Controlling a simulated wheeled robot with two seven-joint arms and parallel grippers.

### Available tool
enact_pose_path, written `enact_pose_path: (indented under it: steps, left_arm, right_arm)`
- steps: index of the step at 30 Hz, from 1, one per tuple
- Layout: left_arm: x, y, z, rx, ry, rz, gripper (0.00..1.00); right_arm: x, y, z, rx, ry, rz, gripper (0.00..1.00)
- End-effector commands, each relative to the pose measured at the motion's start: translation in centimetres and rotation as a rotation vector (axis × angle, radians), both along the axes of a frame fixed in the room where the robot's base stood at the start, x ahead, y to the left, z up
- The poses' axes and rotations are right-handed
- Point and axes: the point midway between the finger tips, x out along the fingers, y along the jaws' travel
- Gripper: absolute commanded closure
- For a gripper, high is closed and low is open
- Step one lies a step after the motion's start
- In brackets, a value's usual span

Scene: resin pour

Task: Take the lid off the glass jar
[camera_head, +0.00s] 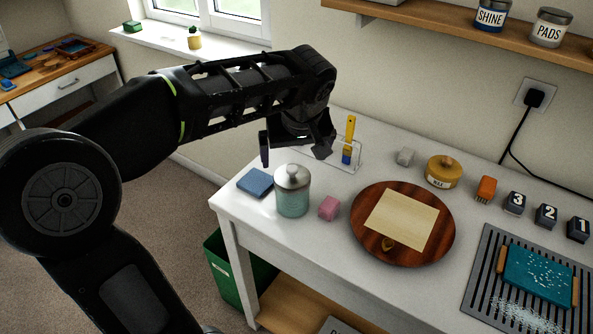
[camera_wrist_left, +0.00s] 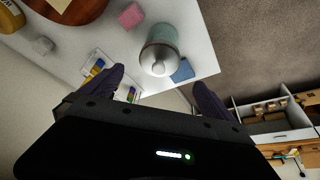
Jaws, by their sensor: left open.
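The glass jar (camera_head: 292,198) stands upright on the white table near its left front corner. Its contents look pale teal. A silver lid (camera_head: 292,176) with a round knob sits on top of it. My left gripper (camera_head: 296,162) is open and empty, behind and above the jar, its two fingers apart. In the left wrist view the lid (camera_wrist_left: 159,60) shows between and beyond the open fingers of my left gripper (camera_wrist_left: 160,82), with the jar's teal side (camera_wrist_left: 161,36) past it. The fingers appear apart from the lid. My right gripper is not in view.
A blue block (camera_head: 256,183) lies left of the jar and a pink block (camera_head: 329,208) right of it. A round wooden board (camera_head: 362,235) with a pale sheet is further right. A brush in a clear holder (camera_head: 347,155) stands behind. A green bin (camera_head: 228,276) is below the table.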

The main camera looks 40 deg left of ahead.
Motion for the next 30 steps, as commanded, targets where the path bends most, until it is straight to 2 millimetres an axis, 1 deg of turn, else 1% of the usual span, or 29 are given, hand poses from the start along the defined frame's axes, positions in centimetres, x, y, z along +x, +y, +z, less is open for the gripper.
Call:
enact_pose_path:
  steps: [5, 12, 23, 26, 30]
  left_arm:
    - [0.1, 0.0, -0.3, 0.0, 0.002, -0.001, 0.0]
    - [0.7, 0.6, -2.3, 0.0, 0.003, -0.002, 0.0]
    - [0.8, 0.7, -2.7, -0.001, 0.002, -0.003, 0.0]
    - [1.0, 0.9, -3.6, -0.001, 0.005, -0.003, 0.0]
    - [1.5, 1.5, -5.5, -0.001, 0.007, -0.003, 0.0]
  right_arm:
    - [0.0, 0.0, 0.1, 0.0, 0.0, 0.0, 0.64]
    - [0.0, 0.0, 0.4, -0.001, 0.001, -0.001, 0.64]
    - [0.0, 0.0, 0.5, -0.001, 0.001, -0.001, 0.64]
    - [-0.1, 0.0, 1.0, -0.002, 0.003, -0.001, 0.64]
    - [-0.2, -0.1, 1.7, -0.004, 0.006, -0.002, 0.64]
